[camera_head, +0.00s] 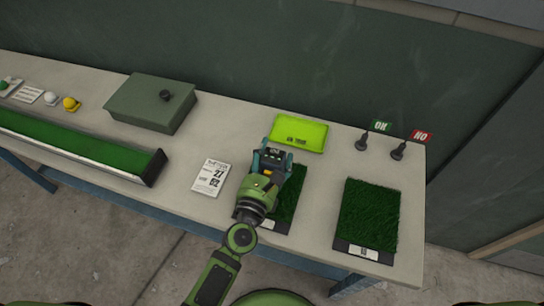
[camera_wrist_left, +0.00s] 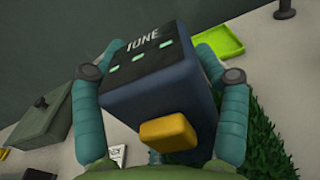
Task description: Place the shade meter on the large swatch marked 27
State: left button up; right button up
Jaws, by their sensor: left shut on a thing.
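The shade meter (camera_head: 271,155) is a dark blue box with a yellow button and green lights. In the left wrist view the shade meter (camera_wrist_left: 160,85) reads "TONE" on its dark top face. My left gripper (camera_head: 273,160) is shut on it, teal fingers on both sides, and holds it over the far part of the left turf swatch (camera_head: 291,208). The arm hides much of that swatch and its label. A second turf swatch (camera_head: 368,215) lies to the right; its label is too small to read. The right gripper is not in view.
A white card (camera_head: 211,178) showing "27" lies left of the arm. A lime tray (camera_head: 299,134) is behind the meter. OK and NO stamps (camera_head: 398,152) stand back right. A green box (camera_head: 150,103) and a long turf strip (camera_head: 75,144) are left.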

pick_arm(q)
jog(key=o, duration=1)
jog(key=shift+f, duration=0.2)
jog(key=shift+c, duration=0.2)
jog(key=o, duration=0.4)
jog(key=shift+r, duration=0.1)
jog(key=shift+r, duration=0.15)
jog(key=b+v, duration=0.3)
jog(key=v, duration=0.7)
jog(key=shift+s+a, duration=0.1)
jog(key=shift+s, duration=0.25)
jog(key=shift+s+a, duration=0.2)
jog(key=shift+s, duration=0.45)
